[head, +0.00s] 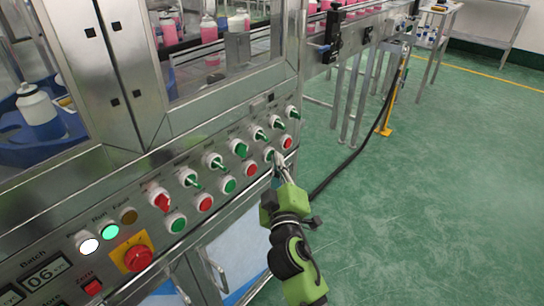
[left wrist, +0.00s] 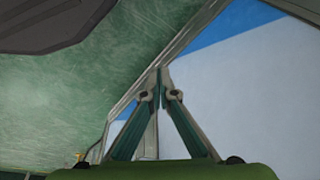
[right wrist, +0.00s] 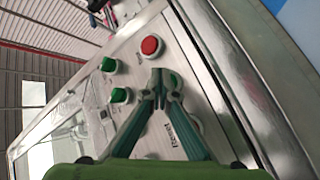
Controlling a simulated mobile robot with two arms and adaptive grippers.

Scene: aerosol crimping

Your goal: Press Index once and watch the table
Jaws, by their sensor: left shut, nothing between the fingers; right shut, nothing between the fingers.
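My right gripper (head: 278,166) is shut and empty, its tips at the right part of the control panel, by a green push button (head: 269,154). In the right wrist view the shut tips (right wrist: 160,88) overlap this green button (right wrist: 175,79); I cannot tell whether they touch it. A red button (right wrist: 151,46) is beside it. The word Index is not readable in any view. Behind the machine's glass stand bottles of pink liquid (head: 209,32); the table beneath them is not clearly visible. My left gripper (left wrist: 160,96) is shut and empty, near a white and blue panel.
A black cable (head: 345,165) runs to the floor. Green floor (head: 440,190) at right is clear.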

